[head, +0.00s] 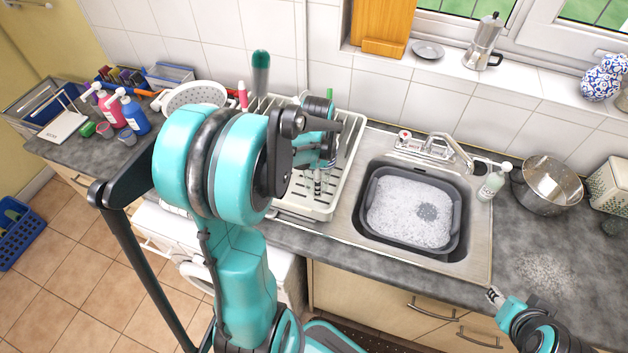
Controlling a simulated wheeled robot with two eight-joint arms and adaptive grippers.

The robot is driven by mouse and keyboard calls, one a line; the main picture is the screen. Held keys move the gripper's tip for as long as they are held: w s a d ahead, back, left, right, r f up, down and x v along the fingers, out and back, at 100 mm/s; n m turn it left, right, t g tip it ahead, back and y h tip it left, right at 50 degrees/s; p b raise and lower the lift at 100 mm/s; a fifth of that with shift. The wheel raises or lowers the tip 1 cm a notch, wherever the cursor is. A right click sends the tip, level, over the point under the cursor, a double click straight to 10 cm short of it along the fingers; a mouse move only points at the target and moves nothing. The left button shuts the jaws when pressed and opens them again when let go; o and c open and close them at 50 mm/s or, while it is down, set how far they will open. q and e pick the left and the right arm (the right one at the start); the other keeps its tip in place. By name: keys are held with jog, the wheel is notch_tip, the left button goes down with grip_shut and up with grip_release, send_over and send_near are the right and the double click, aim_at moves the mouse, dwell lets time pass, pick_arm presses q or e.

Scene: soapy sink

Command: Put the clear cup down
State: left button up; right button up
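My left arm reaches across the middle of the head view. Its gripper (318,183) points down over the white dish rack (334,203), left of the sink. The arm's own joints partly cover the gripper and the rack. I cannot make out a clear cup for certain, and cannot tell whether one is between the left fingers. My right gripper (494,297) is low at the right, at the counter's front edge near the sink's front right corner. No object shows in it, and its fingers are too small to judge.
A dark tub (371,225) of foamy water sits in the sink (481,265). A soap bottle (492,184) and a steel pot (547,186) stand right of it. A white colander (196,96) and bottles (134,115) are at left. The counter at right (535,230) is largely clear.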

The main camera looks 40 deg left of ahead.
pick_arm(q)
jog(key=w+a+f, duration=0.2)
jog(key=w, duration=0.1)
jog(key=shift+a+f, duration=0.15)
jog(key=shift+a, duration=0.15)
notch_tip(320, 180, down, 4)
jog(key=shift+r+b, duration=0.15)
jog(key=shift+b, duration=0.45)
jog(key=shift+f, duration=0.2)
jog(key=shift+s, duration=0.1)
jog(key=shift+f, duration=0.2)
jog(key=o, duration=1.3)
jog(key=shift+r, duration=0.1)
